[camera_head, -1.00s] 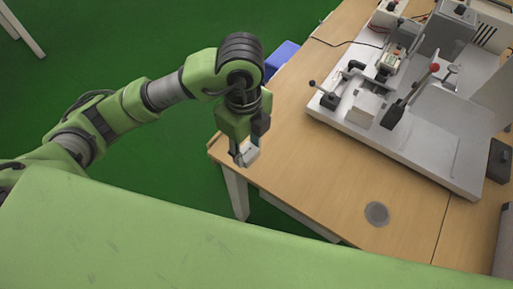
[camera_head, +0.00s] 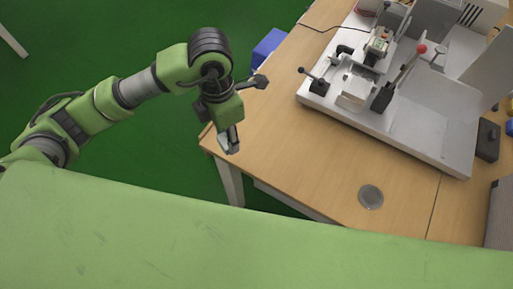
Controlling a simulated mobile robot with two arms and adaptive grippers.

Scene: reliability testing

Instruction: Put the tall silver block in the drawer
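My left gripper (camera_head: 229,142) points down near the left corner of the wooden table. A small silver-grey piece shows at its tip. I cannot tell whether this is a held block or the gripper's own fingertips, so its opening is unclear. No separate tall silver block can be made out with certainty. No drawer is clearly seen. My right gripper is not in view.
A white test fixture (camera_head: 420,134) with levers, one with a red knob (camera_head: 421,48), stands at the table's back right. A flat grey disc (camera_head: 370,196) lies near the front edge. A blue box (camera_head: 268,45) is beyond the left edge. The table's (camera_head: 290,150) left part is clear.

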